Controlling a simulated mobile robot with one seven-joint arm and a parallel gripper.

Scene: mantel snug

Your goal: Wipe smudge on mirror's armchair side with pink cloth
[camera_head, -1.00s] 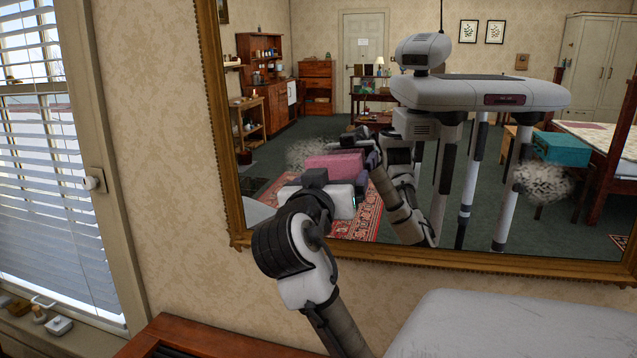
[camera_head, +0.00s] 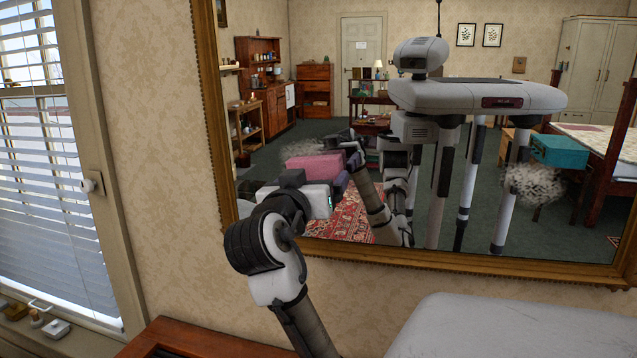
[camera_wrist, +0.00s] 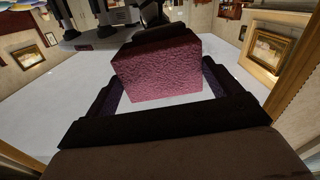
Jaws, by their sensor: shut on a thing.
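The mirror (camera_head: 420,258) hangs in a gilt frame on the wall ahead. A greyish speckled smudge (camera_head: 300,147) shows on its left part, partly covered by the pink cloth. Another smudge (camera_head: 533,185) shows on its right part. The pink cloth (camera_wrist: 157,72), a thick folded block, is between the dark jaws of my gripper (camera_wrist: 160,88), shut on it. In the head view the pink cloth (camera_head: 318,165) shows just below and right of the left smudge. I cannot tell whether it touches the glass. I cannot make out an armchair for certain.
A window with blinds (camera_head: 45,170) is at the left. A wooden furniture top (camera_head: 175,338) stands below the mirror at lower left. Small items (camera_head: 45,320) lie on the sill. The reflection shows the room, a door and my own body.

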